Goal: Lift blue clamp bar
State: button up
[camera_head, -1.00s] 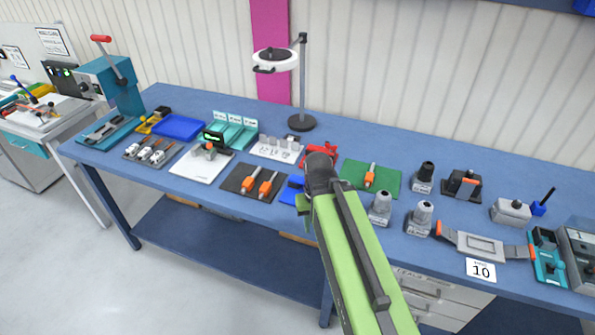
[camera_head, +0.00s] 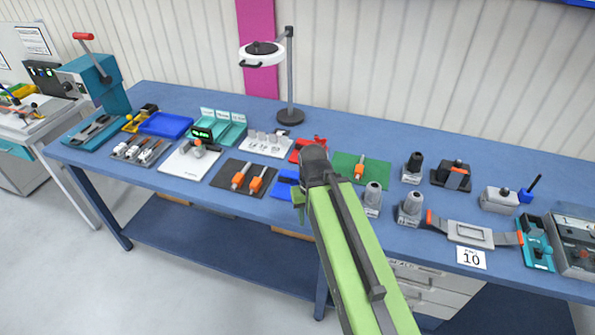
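My green arm reaches up from the lower right over the bench's front edge. Its dark end, where my gripper (camera_head: 314,166) is, hangs over the middle of the bench; the fingers cannot be made out. A blue piece (camera_head: 284,183) lies just left of my arm, partly hidden by it. I cannot tell which blue thing is the clamp bar. Nothing is visibly held.
The blue bench (camera_head: 350,127) carries a lamp stand (camera_head: 290,80), a blue tray (camera_head: 166,124), a green mat (camera_head: 368,168), a dark mat with orange-handled tools (camera_head: 246,178), grey knobbed blocks (camera_head: 410,207) and a grey strap piece (camera_head: 471,234). The back strip of the bench is fairly clear.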

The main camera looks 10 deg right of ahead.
aim_at(284, 172)
jog(key=u, duration=5.7)
jog(key=i, duration=0.1)
jog(key=z, duration=3.05)
jog(key=k, duration=1.3)
jog(key=z, duration=0.3)
jog(key=i, duration=0.9)
jog(key=u, duration=0.1)
